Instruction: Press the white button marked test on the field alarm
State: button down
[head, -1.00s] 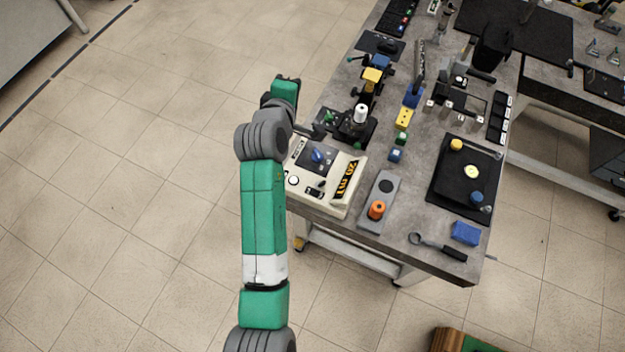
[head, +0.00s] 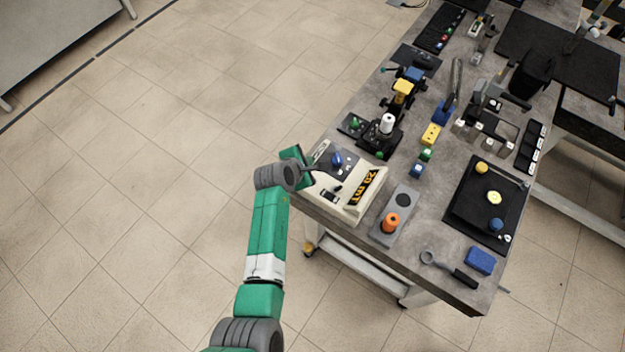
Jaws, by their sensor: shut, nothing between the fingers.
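The beige box marked "20 mT" (head: 366,186) sits at the table's near left corner and looks like the field alarm. It has a blue knob (head: 337,159) on a dark panel and a small dark switch (head: 330,195) below. I cannot clearly make out the white test button; the left end of the box is partly behind my wrist. My gripper (head: 318,168) is small and dark in the head view, at the box's upper left part. It is shut and empty. I cannot tell whether it touches the box.
A grey block with an orange knob (head: 391,222) stands right of the box. A microscope-like stand with a white top (head: 387,124) is behind it. A black tray (head: 459,205), a blue block (head: 481,261) and a wrench-like tool (head: 452,269) lie farther right. Floor left of the table is clear.

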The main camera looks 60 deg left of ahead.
notch_tip(320, 180, down, 8)
jog(key=b, duration=0.8)
jog(key=shift+f, duration=0.35)
dwell(1.4)
jog(key=shift+f+b, duration=0.35)
jog(key=shift+f, duration=0.1)
jog(key=shift+f, duration=0.35)
dwell(0.4)
jog(key=shift+r+p, duration=0.65)
jog(key=shift+r, duration=0.15)
